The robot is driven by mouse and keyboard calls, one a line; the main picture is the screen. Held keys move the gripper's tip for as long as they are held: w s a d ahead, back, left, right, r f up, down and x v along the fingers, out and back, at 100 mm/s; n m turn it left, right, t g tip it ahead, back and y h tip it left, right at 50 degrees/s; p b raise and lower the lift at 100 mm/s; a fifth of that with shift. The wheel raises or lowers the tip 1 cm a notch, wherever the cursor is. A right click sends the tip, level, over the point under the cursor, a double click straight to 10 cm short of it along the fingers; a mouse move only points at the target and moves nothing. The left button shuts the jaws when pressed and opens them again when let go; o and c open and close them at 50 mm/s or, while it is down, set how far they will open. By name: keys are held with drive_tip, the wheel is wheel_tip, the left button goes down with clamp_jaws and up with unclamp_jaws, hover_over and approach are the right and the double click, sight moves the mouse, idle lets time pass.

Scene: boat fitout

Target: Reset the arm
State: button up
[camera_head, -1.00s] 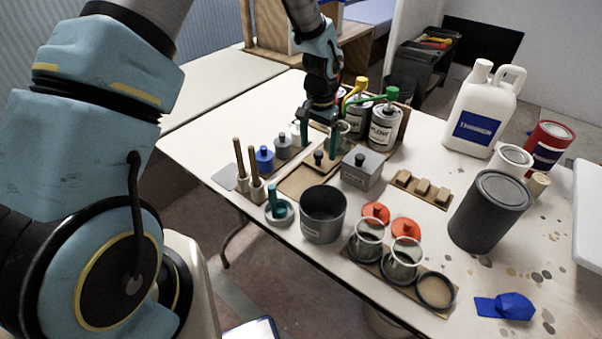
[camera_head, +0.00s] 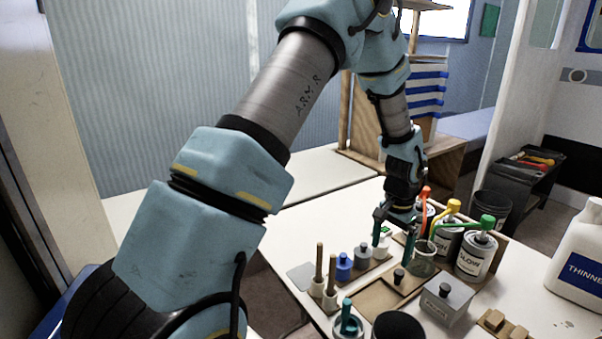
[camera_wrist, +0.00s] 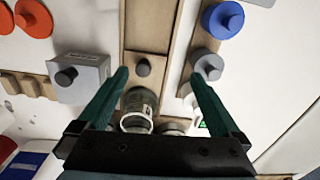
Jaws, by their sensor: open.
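My gripper (camera_head: 394,232) is open, its two green fingers apart and pointing down over the work table (camera_head: 300,225). In the wrist view my gripper (camera_wrist: 160,85) has nothing held between its fingers. A clear glass jar (camera_wrist: 139,108) shows between and below the fingers, on a wooden board; in the head view the jar (camera_head: 423,260) is just right of the fingers. I cannot tell whether the fingers touch it. My arm reaches from the left across the table.
Paint cans with coloured pumps (camera_head: 476,256) stand right of my gripper. A grey box (camera_head: 446,300) is in front, and blue (camera_head: 343,268) and grey weights stand left. Brush handles (camera_head: 332,270) rise at front left. A white thinner jug (camera_head: 580,262) stands at the right edge.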

drive_tip(key=w+a+r+n, duration=0.15)
drive_tip(key=a+r, duration=0.25)
drive_tip(key=a, duration=0.4)
drive_tip(key=w+a+r+n, duration=0.1)
drive_tip(key=a+r+n, duration=0.25)
drive_tip(key=a, duration=0.55)
drive_tip(key=s+a+r+n, duration=0.2)
drive_tip(key=s+a+r, duration=0.1)
drive_tip(key=a, duration=0.5)
drive_tip(key=s+a+r+n+t, duration=0.1)
drive_tip(key=s+a+r+n, duration=0.2)
drive_tip(key=s+a, duration=0.2)
drive_tip(key=a, duration=0.3)
drive_tip(key=shift+s+a, duration=0.25)
drive_tip(key=shift+s, duration=0.1)
